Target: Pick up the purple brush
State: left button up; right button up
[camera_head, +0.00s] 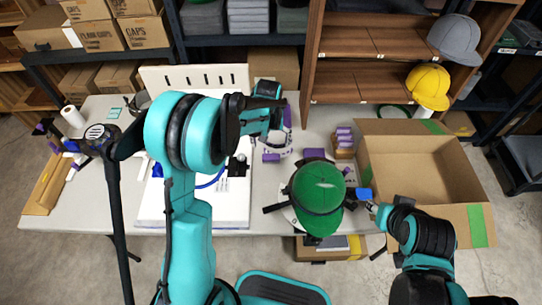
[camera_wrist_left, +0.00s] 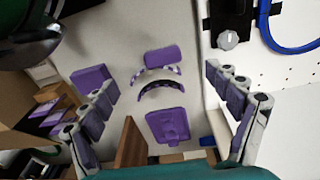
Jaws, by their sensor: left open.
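My left gripper (camera_head: 274,140) is open and points down over the middle of the table; in the left wrist view (camera_wrist_left: 161,77) its fingers stand wide apart. Between them lie several small things: a plain purple block (camera_wrist_left: 163,57), two curved pale-and-dark purple strips, and a purple piece with a raised square part (camera_wrist_left: 168,125). I cannot tell for sure which is the purple brush. Nothing is held. The purple block also shows in the head view (camera_head: 271,157), just below the fingers. My right gripper (camera_head: 371,207) is beside a blue thing; its jaws are unclear.
A green cap (camera_head: 318,187) sits on a stand right of the left gripper. Another purple block (camera_head: 314,154) lies behind it, near a wooden holder (camera_head: 344,150) of purple pieces. An open cardboard box (camera_head: 410,170) stands right. A white board (camera_head: 235,205) with a blue cable lies left.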

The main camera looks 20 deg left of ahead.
aim_at(271, 156)
pick_arm(q)
jog(key=shift+g, duration=0.5)
jog(key=f, duration=0.2)
jog(key=w+f, duration=0.1)
jog(key=f, duration=0.2)
jog(key=w+f, duration=0.1)
jog(key=f, duration=0.2)
jog(key=shift+d, duration=0.1)
jog(key=f+b, duration=0.2)
jog(key=f, duration=0.1)
jog(key=f+b, duration=0.1)
jog(key=f, duration=0.1)
jog(key=shift+w+a+f, duration=0.1)
jog(key=shift+w+a, duration=0.25)
jog(key=shift+w, duration=0.05)
jog(key=c, duration=1.2)
